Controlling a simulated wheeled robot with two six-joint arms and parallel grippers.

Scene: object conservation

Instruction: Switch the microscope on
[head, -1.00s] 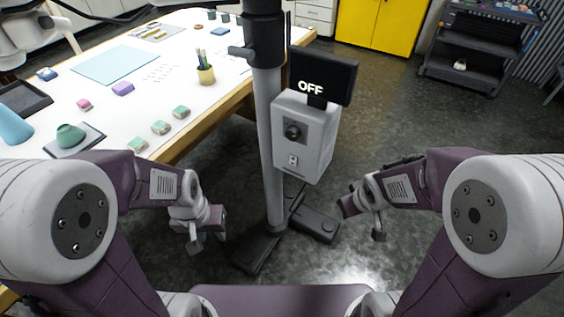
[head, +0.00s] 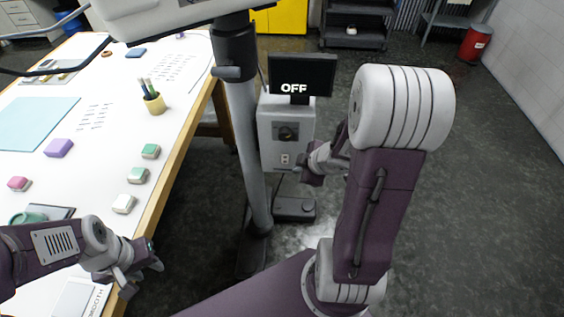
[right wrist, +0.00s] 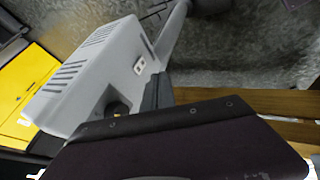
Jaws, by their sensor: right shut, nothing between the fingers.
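The microscope's grey control box (head: 285,140) hangs on a thick grey column (head: 246,140). Its black screen (head: 303,75) reads OFF. A dark round knob (head: 287,133) is on the front, with a small pale switch (head: 285,159) below it. My right gripper (head: 308,176) is shut and empty, close to the lower right of the box front; I cannot tell whether it touches. In the right wrist view the dark fingers (right wrist: 157,92) are beside the box (right wrist: 90,75), near the switch (right wrist: 139,66) and knob (right wrist: 118,108). My left gripper (head: 143,277) is open and empty by the table edge.
The white table (head: 90,150) on the left holds several small blocks, a pencil cup (head: 154,104) and a blue sheet (head: 35,122). A dark pedal (head: 294,209) lies on the floor by the column.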

